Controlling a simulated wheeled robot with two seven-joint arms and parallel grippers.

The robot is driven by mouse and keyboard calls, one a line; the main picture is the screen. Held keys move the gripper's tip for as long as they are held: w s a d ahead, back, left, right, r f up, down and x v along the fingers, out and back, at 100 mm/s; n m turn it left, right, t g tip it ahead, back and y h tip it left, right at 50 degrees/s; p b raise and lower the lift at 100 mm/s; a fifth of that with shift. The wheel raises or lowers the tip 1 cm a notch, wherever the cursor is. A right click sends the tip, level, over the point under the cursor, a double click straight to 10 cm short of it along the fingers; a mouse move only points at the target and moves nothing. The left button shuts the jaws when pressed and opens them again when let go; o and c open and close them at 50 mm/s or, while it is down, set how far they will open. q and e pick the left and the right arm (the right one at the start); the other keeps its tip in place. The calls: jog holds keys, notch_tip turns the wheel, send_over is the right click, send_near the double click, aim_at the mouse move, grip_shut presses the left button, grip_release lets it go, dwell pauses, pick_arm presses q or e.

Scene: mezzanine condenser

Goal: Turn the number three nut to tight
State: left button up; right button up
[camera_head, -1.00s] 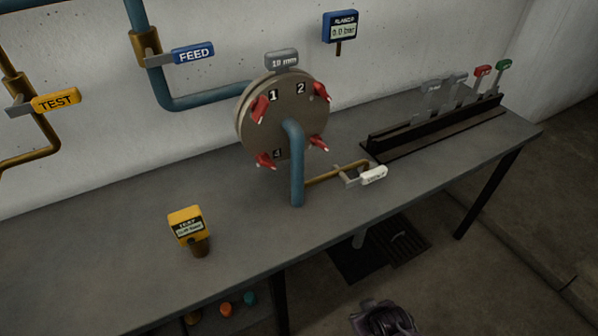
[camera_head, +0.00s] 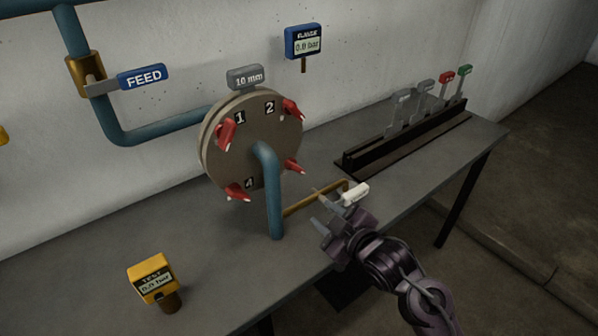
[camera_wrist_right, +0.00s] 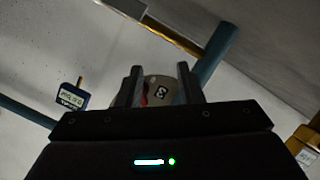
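The round grey flange (camera_head: 213,160) stands on the bench with several red nuts around its face. Labels 1, 2 and 4 show in the head view. The lower-right red nut (camera_head: 293,166), in the remaining position, has no readable label there. In the right wrist view, a label that looks like a 3 (camera_wrist_right: 161,91) shows between the fingers, with a bit of red beside it. My right gripper (camera_head: 317,208) is open and empty, below and to the right of that nut, apart from it; its spread fingers show in the wrist view (camera_wrist_right: 160,68). My left gripper is out of view.
A blue pipe (camera_head: 274,200) rises in front of the flange. A brass pipe with a white-tagged handle (camera_head: 355,194) lies close to my right gripper. A yellow TEST gauge (camera_head: 153,279) stands front left; a lever rack (camera_head: 405,140) stands right. The blue gauge (camera_head: 305,42) reads 0.0 bar.

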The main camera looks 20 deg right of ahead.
aim_at(298, 171)
jog(key=w+a+r+n+t+y, duration=0.1)
jog(key=w+r, duration=0.1)
jog(key=w, duration=0.1)
jog(key=w+a+r+n+t+y, duration=0.1)
jog(key=w, duration=0.2)
jog(key=w+a+r+n+y+p, duration=0.1)
jog(key=w+r, duration=0.1)
jog(key=w, duration=0.1)
jog(key=shift+w+a+r+t, duration=0.1)
jog(key=shift+w+r+t, duration=0.2)
jog(key=shift+w+t, duration=0.1)
jog(key=shift+s, duration=0.1)
grip_shut()
